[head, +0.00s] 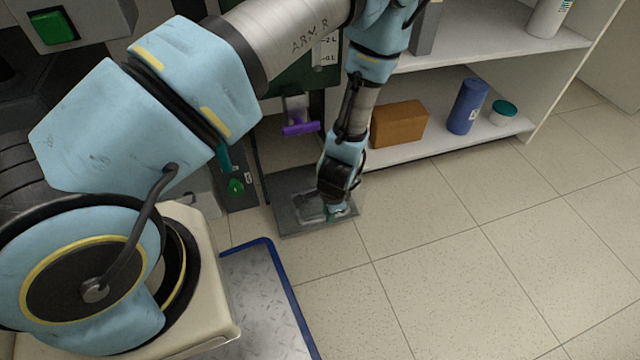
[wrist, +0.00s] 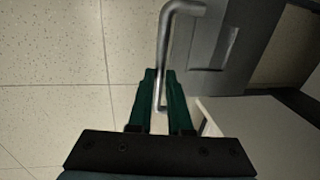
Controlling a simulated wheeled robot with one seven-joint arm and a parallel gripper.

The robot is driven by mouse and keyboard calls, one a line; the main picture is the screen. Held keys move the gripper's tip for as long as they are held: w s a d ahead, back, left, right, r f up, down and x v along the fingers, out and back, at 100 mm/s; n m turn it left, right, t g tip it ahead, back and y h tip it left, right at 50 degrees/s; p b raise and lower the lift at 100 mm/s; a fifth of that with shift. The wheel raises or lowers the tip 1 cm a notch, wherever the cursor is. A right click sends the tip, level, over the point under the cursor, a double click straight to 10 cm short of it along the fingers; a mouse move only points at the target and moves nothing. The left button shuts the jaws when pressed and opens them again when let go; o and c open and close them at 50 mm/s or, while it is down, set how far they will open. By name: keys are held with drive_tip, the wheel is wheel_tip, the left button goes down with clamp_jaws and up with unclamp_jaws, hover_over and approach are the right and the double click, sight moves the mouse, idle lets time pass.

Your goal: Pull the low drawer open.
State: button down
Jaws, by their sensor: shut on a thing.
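The low drawer (head: 287,217) is a dark grey panel close to the floor, below the rig in the head view. In the wrist view its grey front (wrist: 207,55) is at the upper right. A bent metal bar handle (wrist: 165,38) stands out from it. My gripper (wrist: 160,76) has its green fingers closed on the lower part of this handle. In the head view my gripper (head: 335,215) is low over the drawer, and my wrist hides part of the panel and handle. How far the drawer stands out is hard to tell.
Right of my arm is a white shelf unit (head: 450,150) with a brown box (head: 398,123), a blue cylinder (head: 467,107) and a teal-lidded jar (head: 503,112). A purple part (head: 299,129) hangs above the drawer. The tiled floor (head: 440,255) in front is clear.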

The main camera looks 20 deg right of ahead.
drive_tip(key=s+a+p, duration=0.1)
drive_tip(key=s+p, duration=0.1)
drive_tip(key=s, duration=0.6)
drive_tip(key=shift+s, duration=0.25)
drive_tip(key=c, duration=0.8)
unclamp_jaws()
drive_tip(key=shift+c, duration=0.2)
wheel_tip(320, 180, up, 11)
drive_tip(key=s+p, duration=0.2)
drive_tip(key=p, duration=0.1)
drive_tip(key=shift+f, duration=0.2)
drive_tip(key=shift+a, duration=0.1)
